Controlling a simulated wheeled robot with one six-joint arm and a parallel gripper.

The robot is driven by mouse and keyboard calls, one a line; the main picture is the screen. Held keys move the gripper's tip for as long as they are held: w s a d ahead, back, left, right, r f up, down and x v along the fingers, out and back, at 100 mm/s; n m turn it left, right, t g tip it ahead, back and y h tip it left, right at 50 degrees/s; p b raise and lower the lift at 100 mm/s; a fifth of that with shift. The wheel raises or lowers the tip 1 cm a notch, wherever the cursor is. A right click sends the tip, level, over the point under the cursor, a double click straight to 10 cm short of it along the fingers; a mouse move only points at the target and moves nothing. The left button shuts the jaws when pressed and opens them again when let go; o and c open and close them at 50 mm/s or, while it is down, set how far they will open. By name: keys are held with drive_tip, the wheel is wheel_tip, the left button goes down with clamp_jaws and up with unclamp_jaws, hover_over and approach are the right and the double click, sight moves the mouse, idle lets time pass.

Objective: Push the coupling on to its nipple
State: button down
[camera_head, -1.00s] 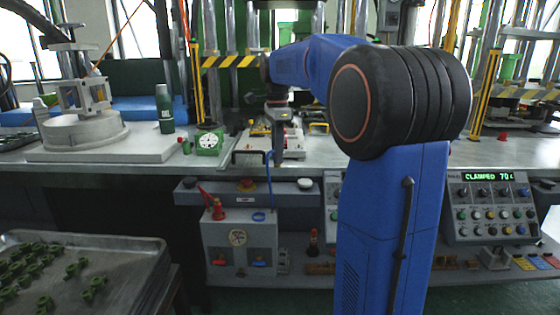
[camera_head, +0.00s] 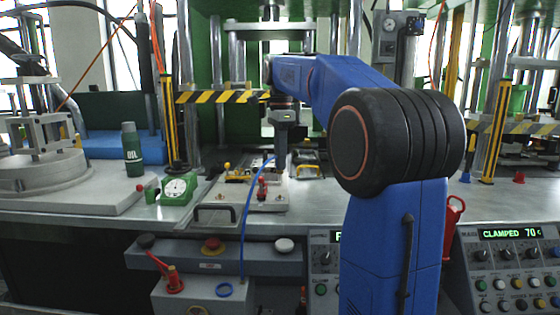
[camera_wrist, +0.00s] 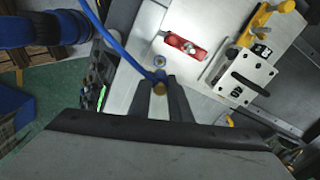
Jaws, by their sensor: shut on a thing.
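In the wrist view my gripper (camera_wrist: 170,100) is shut on the brass coupling (camera_wrist: 159,88) at the end of the blue hose (camera_wrist: 122,45). A small round silver fitting (camera_wrist: 159,62), which may be the nipple, lies just beyond the coupling, on the pale plate; a gap shows between them in this view. In the head view my gripper (camera_head: 281,160) points down over the mould plate, and the blue hose (camera_head: 247,215) hangs from it over the table's front edge. The coupling cannot be made out there.
A red clamp (camera_wrist: 186,45) stands on the plate beside the fitting, and a yellow-handled block (camera_wrist: 245,80) lies to the right. In the head view a green timer (camera_head: 178,188) and an oil bottle (camera_head: 132,150) stand to the left. A striped bar (camera_head: 222,97) crosses behind.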

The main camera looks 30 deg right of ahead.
drive_tip(key=shift+f, duration=2.75)
drive_tip(key=shift+f, duration=1.55)
idle(0.4)
drive_tip(key=c, duration=1.6)
unclamp_jaws()
drive_tip(key=shift+o, duration=0.2)
wheel_tip(320, 180, up, 17)
drive_tip(key=shift+r, duration=0.2)
drive_tip(key=shift+a, duration=0.1)
